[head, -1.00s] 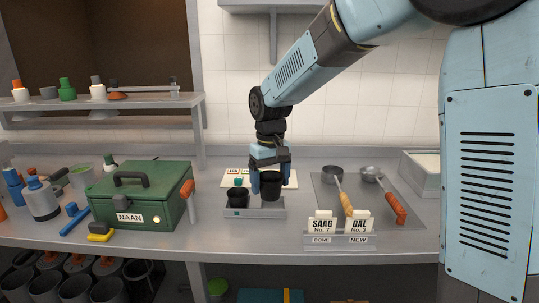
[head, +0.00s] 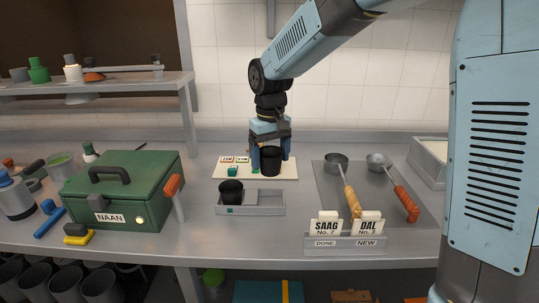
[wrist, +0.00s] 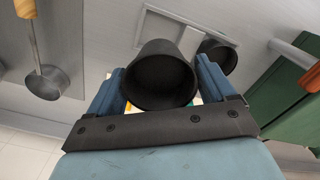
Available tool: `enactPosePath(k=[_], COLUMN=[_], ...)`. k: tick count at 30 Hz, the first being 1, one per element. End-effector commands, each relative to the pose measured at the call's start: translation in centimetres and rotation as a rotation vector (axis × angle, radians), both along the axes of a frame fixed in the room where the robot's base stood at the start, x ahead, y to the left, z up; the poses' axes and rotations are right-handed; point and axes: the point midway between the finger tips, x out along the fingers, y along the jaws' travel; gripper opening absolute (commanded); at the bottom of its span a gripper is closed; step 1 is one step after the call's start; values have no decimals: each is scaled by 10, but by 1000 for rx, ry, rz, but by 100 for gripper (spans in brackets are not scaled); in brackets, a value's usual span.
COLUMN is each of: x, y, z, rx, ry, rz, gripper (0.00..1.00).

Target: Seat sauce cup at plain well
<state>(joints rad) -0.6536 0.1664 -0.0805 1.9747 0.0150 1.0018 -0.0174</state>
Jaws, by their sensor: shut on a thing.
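My gripper (head: 270,157) is shut on a black cup (head: 270,162), held upright between the blue fingers. In the head view this cup overlaps the cream board (head: 222,176) behind the grey tray; its height above the board is hard to tell. The grey two-well tray (head: 265,209) stands in front of it. A second black cup (head: 231,192) sits in the tray's left well, which has a teal mark (head: 231,210) on its front. The right well is empty and shows no mark. The wrist view shows the held cup (wrist: 163,80) and the second cup (wrist: 218,58).
A teal block (head: 232,171) and small labels lie on the board. Two ladles (head: 348,190) (head: 402,198) lie on a metal sheet at right. A card holder (head: 345,244) stands front right. The green NAAN box (head: 122,190) stands left of the tray.

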Motion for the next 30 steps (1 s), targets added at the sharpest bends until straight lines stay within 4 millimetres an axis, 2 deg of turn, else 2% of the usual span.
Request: enactPosePath(k=[8,30], x=[0,0], y=[0,0], z=[-7,-65], rx=[-1,-1], ry=[1,1], rz=[0,0], gripper=[52,52])
